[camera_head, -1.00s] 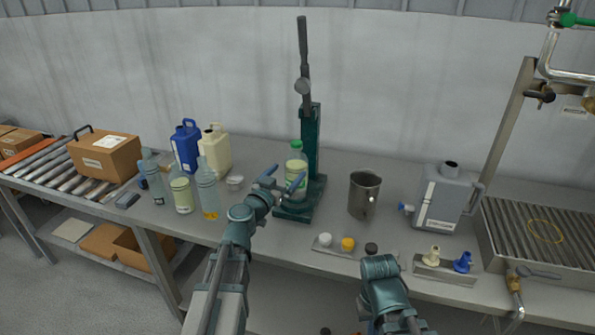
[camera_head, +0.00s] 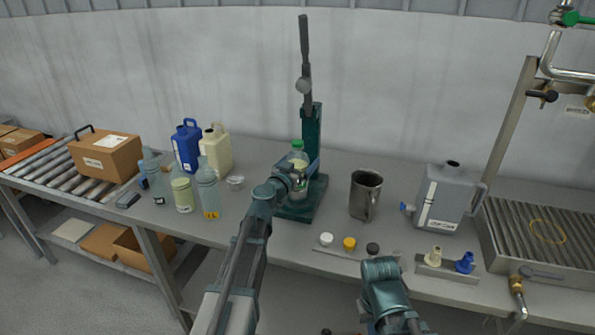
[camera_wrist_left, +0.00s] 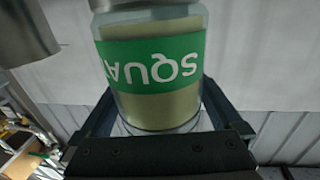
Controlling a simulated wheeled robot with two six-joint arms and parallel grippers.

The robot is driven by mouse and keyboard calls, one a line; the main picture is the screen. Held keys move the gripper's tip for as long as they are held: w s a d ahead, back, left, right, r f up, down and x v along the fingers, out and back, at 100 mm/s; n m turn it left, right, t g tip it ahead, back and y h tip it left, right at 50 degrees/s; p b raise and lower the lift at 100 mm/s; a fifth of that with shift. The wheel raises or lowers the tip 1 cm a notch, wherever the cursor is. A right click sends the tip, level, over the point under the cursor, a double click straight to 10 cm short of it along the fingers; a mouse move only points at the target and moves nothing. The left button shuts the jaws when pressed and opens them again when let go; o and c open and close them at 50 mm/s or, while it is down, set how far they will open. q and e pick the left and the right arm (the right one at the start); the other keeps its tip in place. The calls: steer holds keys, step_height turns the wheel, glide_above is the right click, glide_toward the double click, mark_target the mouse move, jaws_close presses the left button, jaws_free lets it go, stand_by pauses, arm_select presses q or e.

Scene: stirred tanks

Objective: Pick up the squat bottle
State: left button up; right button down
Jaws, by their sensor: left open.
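The squat bottle (camera_head: 298,157), clear with a green cap and pale yellow-green contents, stands upright on the base of the dark green press (camera_head: 312,125). My left gripper (camera_head: 299,172) is at the bottle's body with its fingers on either side. In the left wrist view the bottle (camera_wrist_left: 150,75) appears upside down, its green label reading "SQUA", between the two dark fingers of the open gripper (camera_wrist_left: 158,108). Whether the fingers touch it I cannot tell. My right arm shows at the bottom of the head view, but its gripper is not visible.
A steel mug (camera_head: 365,195) stands right of the press, with a grey jerrycan (camera_head: 446,197) beyond. Several bottles, a blue jug (camera_head: 186,146) and a cream jug (camera_head: 216,150) stand left. Caps (camera_head: 349,243) sit along the front edge.

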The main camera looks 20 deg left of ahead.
arm_select(q)
steer(key=c, duration=1.4)
steer(key=shift+r, duration=0.15)
arm_select(e)
steer(key=shift+r, duration=0.2)
